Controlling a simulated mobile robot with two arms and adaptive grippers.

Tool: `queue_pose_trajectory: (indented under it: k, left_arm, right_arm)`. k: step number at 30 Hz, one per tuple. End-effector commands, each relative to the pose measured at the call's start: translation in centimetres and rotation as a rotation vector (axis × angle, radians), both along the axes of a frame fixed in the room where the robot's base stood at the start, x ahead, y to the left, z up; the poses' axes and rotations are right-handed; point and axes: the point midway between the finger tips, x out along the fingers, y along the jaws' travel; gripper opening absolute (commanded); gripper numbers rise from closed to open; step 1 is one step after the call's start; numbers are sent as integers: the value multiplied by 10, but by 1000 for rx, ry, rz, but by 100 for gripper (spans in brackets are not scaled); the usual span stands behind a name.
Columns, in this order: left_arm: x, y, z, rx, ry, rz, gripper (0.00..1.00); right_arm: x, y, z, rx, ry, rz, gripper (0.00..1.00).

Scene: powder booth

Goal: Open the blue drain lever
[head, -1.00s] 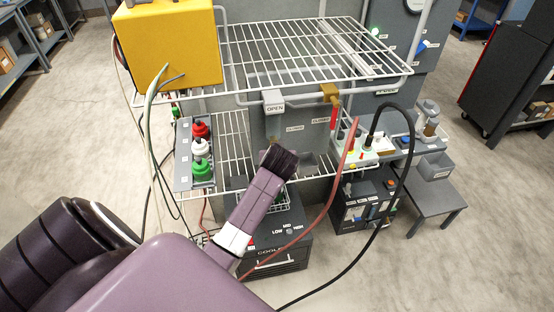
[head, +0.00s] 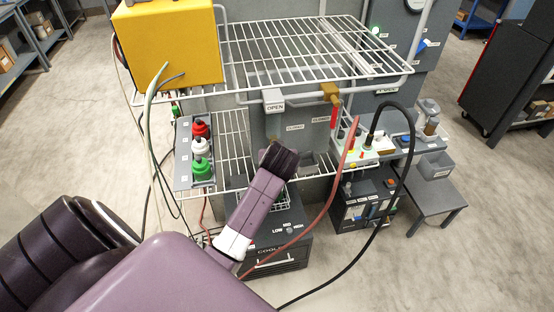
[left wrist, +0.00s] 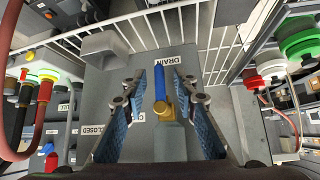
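The blue drain lever (left wrist: 159,82) shows in the left wrist view on a brass valve (left wrist: 165,110), in front of a grey panel. Its handle points up the picture toward the DRAIN label (left wrist: 168,61). My left gripper (left wrist: 159,98) is open, with one blue-padded finger on each side of the lever and a visible gap to both. How far the fingertips reach in depth is hard to tell. In the head view the dark end of my left arm (head: 279,158) is in front of the grey tank (head: 290,125) and hides the lever. My right gripper is not in view.
A wire shelf (head: 310,50) extends above the tank, with a yellow box (head: 168,45) at its left. A red-handled brass valve (head: 329,92) and an OPEN label (head: 275,107) are near its front edge. Hoses hang at the right.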

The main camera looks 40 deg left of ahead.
Motion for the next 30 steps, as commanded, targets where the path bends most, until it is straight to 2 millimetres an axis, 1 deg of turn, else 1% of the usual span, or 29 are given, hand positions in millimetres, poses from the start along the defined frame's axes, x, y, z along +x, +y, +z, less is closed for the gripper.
queue_pose_trajectory:
  k: [3,9,15,20,30]
  left_arm:
    - [-13,-12,17,-1,-3,-1,27]
    - [-34,-29,44,-2,-2,-1,27]
    - [-49,-40,63,0,0,-1,27]
    - [-53,-43,67,-1,2,-1,27]
    - [-53,-43,68,-1,2,-1,27]
  right_arm:
    - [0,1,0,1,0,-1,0]
    - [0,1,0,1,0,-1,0]
    - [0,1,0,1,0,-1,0]
    - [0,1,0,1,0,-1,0]
    - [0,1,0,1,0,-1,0]
